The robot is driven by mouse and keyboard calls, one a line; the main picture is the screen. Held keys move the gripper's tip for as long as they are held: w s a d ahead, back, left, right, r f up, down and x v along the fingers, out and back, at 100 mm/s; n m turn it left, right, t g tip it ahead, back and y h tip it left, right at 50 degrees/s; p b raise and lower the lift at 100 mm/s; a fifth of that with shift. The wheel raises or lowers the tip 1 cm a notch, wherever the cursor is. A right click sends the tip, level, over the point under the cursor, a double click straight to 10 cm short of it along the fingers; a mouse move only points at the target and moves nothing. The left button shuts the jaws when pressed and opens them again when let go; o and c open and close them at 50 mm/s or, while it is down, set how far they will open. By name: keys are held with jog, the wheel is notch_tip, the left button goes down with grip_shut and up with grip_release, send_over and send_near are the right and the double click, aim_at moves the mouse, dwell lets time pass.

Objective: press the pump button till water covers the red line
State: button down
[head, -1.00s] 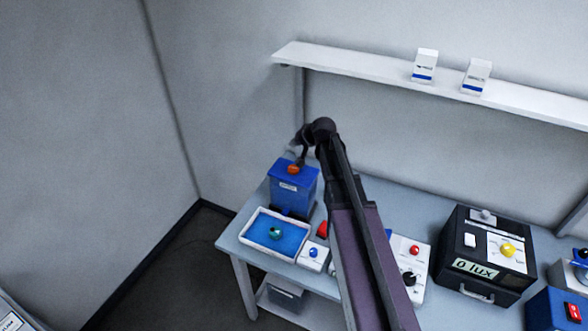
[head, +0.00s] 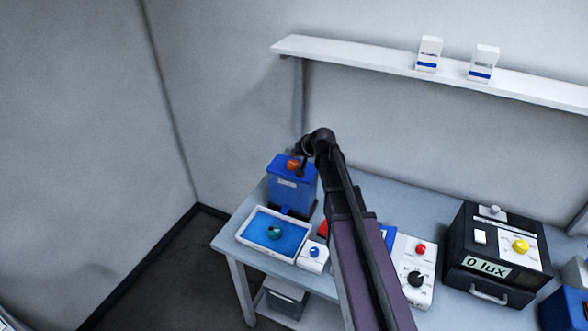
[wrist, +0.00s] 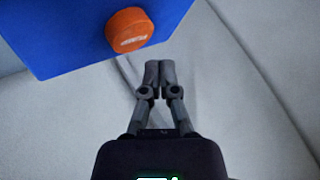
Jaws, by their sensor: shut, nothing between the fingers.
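The orange pump button (head: 293,164) sits on top of a blue box (head: 291,190) at the back left of the bench. In the wrist view the button (wrist: 129,30), with "PUMP" lettering, is up and left of my fingertips on the blue box face (wrist: 70,35). My gripper (wrist: 153,68) is shut and empty, its fingertips apart from the button in the picture. In the head view my gripper (head: 301,172) is close by the button's right side; contact cannot be told. A white-rimmed tray (head: 245,238) holds blue water with a teal object (head: 274,232). I cannot make out a red line.
A small white box with a blue button (head: 314,252) stands right of the tray. My arm hides part of the bench behind it. A white panel with red button and black knob (head: 418,272) and a black lux meter (head: 493,250) stand further right. A shelf (head: 350,58) hangs above.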

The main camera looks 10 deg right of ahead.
aim_at(291, 162)
jog(key=shift+f+b, duration=0.4)
jog(key=shift+f, duration=0.3)
jog(key=shift+f, duration=0.25)
dwell(1.0)
jog(key=shift+f+b, duration=0.2)
jog(key=shift+b, duration=0.25)
jog(key=shift+f+b, duration=0.7)
dwell(1.2)
jog(key=shift+r, duration=0.2)
jog(key=shift+r+p, duration=1)
jog(key=shift+p, duration=0.15)
notch_tip(291, 162, up, 5)
jog(key=p, duration=0.5)
